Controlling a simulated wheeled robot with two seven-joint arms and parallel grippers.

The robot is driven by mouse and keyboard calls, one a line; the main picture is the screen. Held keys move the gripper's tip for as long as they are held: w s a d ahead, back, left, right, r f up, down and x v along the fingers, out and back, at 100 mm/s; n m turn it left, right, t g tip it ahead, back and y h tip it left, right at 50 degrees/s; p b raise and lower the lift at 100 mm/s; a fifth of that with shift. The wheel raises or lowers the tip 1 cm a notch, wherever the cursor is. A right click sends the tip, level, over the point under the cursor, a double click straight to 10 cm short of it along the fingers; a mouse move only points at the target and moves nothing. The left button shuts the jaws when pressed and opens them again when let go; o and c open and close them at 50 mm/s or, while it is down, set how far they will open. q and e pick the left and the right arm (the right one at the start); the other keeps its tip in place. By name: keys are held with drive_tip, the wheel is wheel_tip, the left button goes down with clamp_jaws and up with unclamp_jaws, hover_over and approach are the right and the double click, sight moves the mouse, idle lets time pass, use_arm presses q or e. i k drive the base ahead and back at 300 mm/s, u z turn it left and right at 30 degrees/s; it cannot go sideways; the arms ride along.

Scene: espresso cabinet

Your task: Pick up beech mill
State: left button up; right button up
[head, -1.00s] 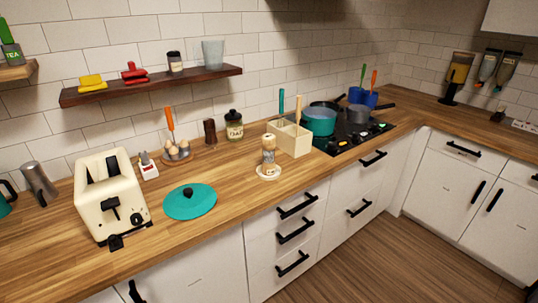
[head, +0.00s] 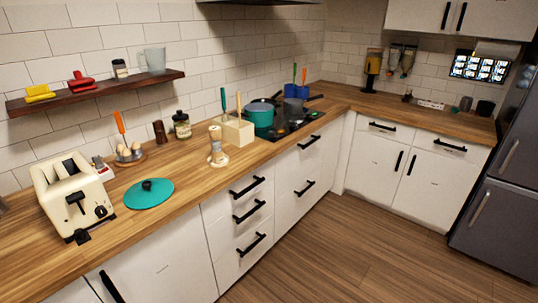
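The beech mill (head: 216,147) looks to be the pale wooden mill with a round top. It stands upright on a small pale round dish (head: 217,161) near the counter's front edge. It is just left of and in front of a cream utensil box (head: 236,132). A dark brown mill (head: 159,132) stands further back near the wall. Neither of my grippers is in view.
A teal lid (head: 148,194) lies left of the mill, with a cream toaster (head: 72,194) beyond it. A glass jar (head: 181,125) is behind. A teal pot (head: 260,116) is on the black hob (head: 300,127). The floor (head: 340,245) before the drawers is clear.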

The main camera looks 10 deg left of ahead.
sight(217, 155)
drive_tip(key=z, duration=0.55)
drive_tip(key=i, duration=0.95)
drive_tip(key=u, duration=0.5)
